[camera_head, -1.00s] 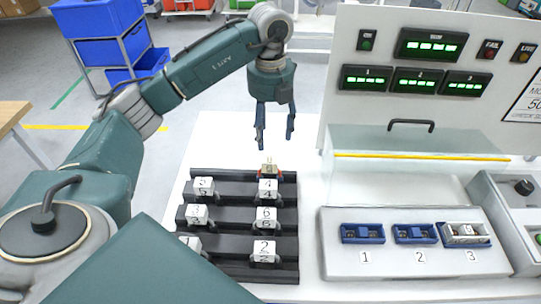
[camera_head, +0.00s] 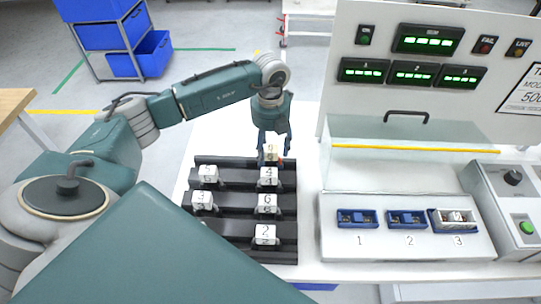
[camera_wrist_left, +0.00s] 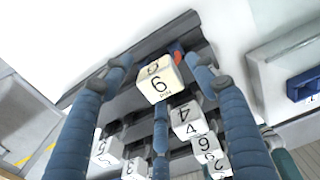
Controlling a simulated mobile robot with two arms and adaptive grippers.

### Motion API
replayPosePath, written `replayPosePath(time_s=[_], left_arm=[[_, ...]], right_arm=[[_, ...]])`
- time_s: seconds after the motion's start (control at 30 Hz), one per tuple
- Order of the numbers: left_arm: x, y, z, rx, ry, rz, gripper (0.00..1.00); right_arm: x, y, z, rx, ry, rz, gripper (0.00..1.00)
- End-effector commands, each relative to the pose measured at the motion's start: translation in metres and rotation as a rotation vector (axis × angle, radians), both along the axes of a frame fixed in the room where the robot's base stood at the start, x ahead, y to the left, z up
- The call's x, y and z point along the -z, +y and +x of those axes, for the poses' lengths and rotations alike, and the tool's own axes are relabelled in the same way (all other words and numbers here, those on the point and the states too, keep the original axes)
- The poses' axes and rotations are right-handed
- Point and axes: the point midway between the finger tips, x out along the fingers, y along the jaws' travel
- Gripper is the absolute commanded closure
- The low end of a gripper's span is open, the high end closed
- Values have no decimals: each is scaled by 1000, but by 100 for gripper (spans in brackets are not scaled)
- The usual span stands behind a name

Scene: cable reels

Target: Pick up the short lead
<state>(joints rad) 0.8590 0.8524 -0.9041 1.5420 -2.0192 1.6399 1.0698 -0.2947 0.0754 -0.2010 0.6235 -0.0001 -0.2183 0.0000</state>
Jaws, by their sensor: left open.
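A cream block (camera_head: 271,153) marked 6, with a red and blue part at its base, sits at the back right of the black rack (camera_head: 227,161). The cream block shows large in the left wrist view (camera_wrist_left: 158,84); its red part shows just behind it. I cannot tell for sure that this is the short lead. My left gripper (camera_head: 273,148) is low over this block with its fingers pointing down. In the left wrist view its open fingers (camera_wrist_left: 160,68) stand on either side of the block. My right gripper is not in view.
Several white numbered blocks (camera_head: 267,204) stand on the rack in front. To the right, a tester (camera_head: 340,249) has blue sockets 1 and 2 (camera_head: 407,218) and a white block (camera_head: 455,217) at 3. A clear cover (camera_head: 415,170) stands behind. White table is bare left of the gripper.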

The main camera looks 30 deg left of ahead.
Motion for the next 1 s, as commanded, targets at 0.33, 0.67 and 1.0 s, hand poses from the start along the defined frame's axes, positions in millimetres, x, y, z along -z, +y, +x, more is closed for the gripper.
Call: replayPosePath(time_s=[0.33,0.67,1.0], left_arm=[[0,0,0,0,0,0,88],[-1,0,0,0,-1,0,98],[-37,0,3,1,-8,-1,98]], right_arm=[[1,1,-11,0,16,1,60],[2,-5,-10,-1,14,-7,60],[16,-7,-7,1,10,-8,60]])
